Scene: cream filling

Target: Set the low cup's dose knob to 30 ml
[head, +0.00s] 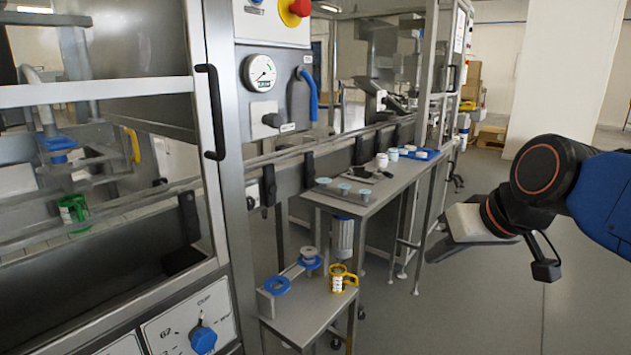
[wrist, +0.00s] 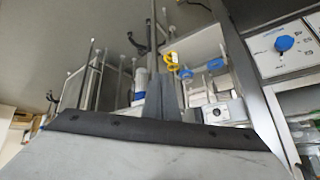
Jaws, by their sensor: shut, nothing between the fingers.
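A blue dose knob (head: 203,340) sits on a white dial panel (head: 178,322) at the bottom left of the head view, its lower part near the picture edge. Printed marks surround it, but I cannot read its setting surely. A blue knob on a white panel also shows at the upper right of the wrist view (wrist: 284,43). My gripper (head: 430,256) is at the right of the head view, over the floor, far from the knob and touching nothing. It is shut and empty; its dark fingers (wrist: 163,100) show in the wrist view.
A small low table (head: 312,310) holds blue rings and a yellow-handled cup (head: 338,280) just right of the panel. A longer steel table (head: 395,180) with small cups stands behind. A steel door frame with a black handle (head: 212,112) rises at left. The floor (head: 470,310) around my gripper is clear.

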